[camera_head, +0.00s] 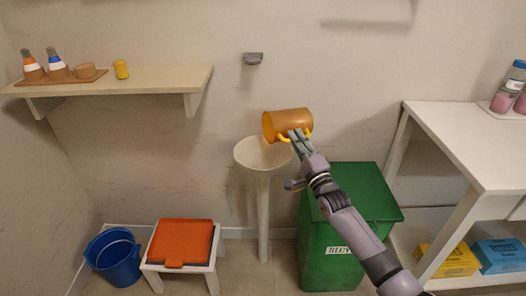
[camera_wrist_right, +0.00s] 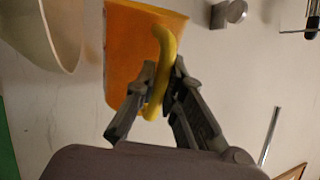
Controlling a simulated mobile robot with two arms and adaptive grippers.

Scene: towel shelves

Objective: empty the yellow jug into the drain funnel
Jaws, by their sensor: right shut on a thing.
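The orange-yellow jug (camera_head: 287,122) is held above the drain funnel, lying on its side with its mouth toward the left. Its yellow handle (camera_wrist_right: 166,65) is between the fingers of my right gripper (camera_head: 297,140), which is shut on it. The gripper also shows in the right wrist view (camera_wrist_right: 160,85). The drain funnel (camera_head: 262,158) is a pale bowl on a slim stand against the wall. It also shows in the right wrist view (camera_wrist_right: 60,35), beside the jug. The jug's inside and any stream of liquid cannot be made out. My left gripper is out of view.
A green bin (camera_head: 340,245) stands right of the funnel, under my right arm. A wall shelf (camera_head: 150,82) holds bottles and a small yellow cup (camera_head: 121,69). A blue bucket (camera_head: 114,258) and an orange-topped stool (camera_head: 183,243) stand lower left. A white table (camera_head: 460,135) is at right.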

